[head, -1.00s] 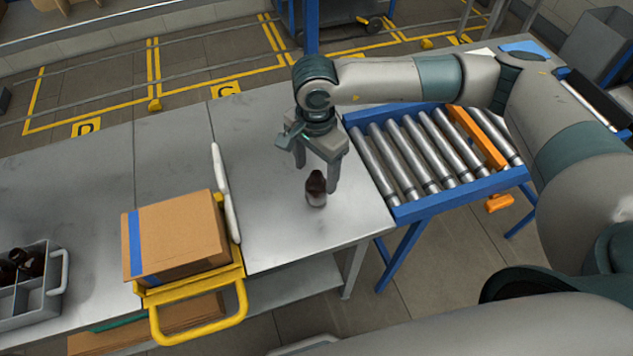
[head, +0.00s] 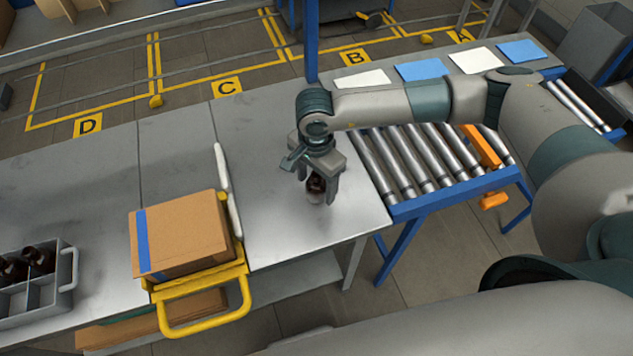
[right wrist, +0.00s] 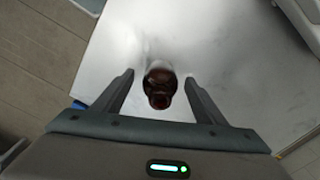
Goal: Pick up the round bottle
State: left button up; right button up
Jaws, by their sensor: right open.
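The round amber bottle (head: 316,187) stands on the metal table, right of the cardboard box. In the right wrist view the bottle (right wrist: 160,84) shows from above, between the fingers near their tips. My right gripper (head: 319,196) is open, pointing down over the bottle, with a finger on each side. In the right wrist view the open fingers of the right gripper (right wrist: 160,82) show a gap on both sides of the bottle. The gripper partly hides the bottle in the head view. My left gripper is not in view.
A grey crate (head: 45,300) with dark bottles stands at far left. A roller conveyor (head: 420,165) adjoins the table's right. Table around the bottle is clear.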

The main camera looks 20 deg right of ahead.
jog(key=shift+f, duration=1.1)
jog(key=c, duration=1.2)
